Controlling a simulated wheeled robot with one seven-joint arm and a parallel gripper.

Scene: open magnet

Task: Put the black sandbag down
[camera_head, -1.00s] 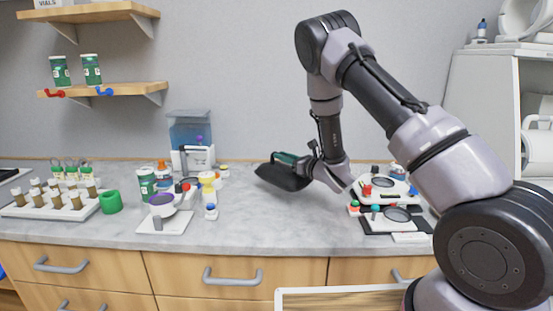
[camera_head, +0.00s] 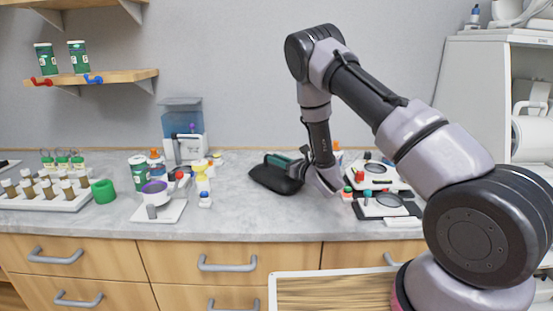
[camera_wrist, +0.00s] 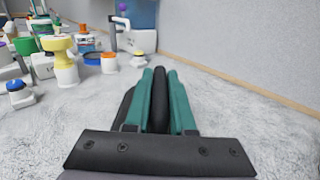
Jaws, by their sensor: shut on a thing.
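The black sandbag (camera_head: 274,180) is at the back middle of the grey counter (camera_head: 240,212) in the head view, at or just above its surface; I cannot tell whether it touches. My gripper (camera_head: 300,164) is above its right side, with green fingers shut on it. In the wrist view the two green fingers of my gripper (camera_wrist: 161,92) pinch a black strip of the sandbag (camera_wrist: 160,88) between them. The rest of the bag is mostly hidden below the fingers.
Bottles and a scale (camera_head: 160,208) stand left of the bag. A blue-tanked machine (camera_head: 184,130) stands at the back wall. Trays with round plates (camera_head: 388,204) lie to the right. Bare counter lies in front of the bag.

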